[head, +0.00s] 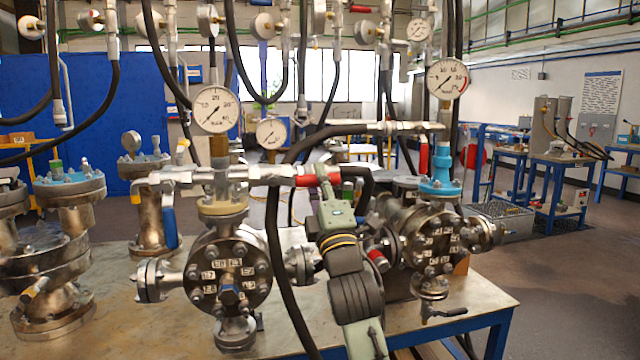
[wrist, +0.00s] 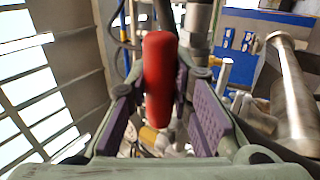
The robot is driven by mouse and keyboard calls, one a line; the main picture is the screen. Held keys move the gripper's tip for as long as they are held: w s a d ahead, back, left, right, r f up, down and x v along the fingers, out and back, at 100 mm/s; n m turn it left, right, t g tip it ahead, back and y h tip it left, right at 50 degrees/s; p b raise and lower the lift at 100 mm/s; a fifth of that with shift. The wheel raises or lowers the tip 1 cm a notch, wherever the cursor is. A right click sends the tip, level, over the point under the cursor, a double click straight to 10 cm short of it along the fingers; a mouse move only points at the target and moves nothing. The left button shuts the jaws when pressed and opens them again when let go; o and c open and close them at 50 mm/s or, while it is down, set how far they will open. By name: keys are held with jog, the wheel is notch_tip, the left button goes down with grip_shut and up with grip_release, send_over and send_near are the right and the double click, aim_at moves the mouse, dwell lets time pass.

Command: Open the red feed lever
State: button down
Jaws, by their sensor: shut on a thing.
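The red feed lever (wrist: 158,75) fills the centre of the wrist view, its rounded red grip standing between my gripper's purple finger pads. My gripper (wrist: 162,110) is shut on it. In the head view the red lever (head: 307,181) shows at the right end of the horizontal silver pipe, above the middle flanged vessel. My gripper (head: 335,205) reaches up to it from below, with the pale green arm in front. The fingers and a black hose hide part of the lever and its joint to the pipe.
The flanged vessel (head: 228,272) with a blue lever (head: 169,228) stands left of my arm. Another vessel with a blue top (head: 440,187) stands close on the right. Black hoses (head: 275,270) hang near the arm. Gauges (head: 215,109) rise above the pipes.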

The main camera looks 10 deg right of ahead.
jog(key=shift+r, duration=0.15)
jog(key=c, duration=1.4)
grip_release()
jog(key=v, duration=1.2)
jog(key=shift+a, duration=0.1)
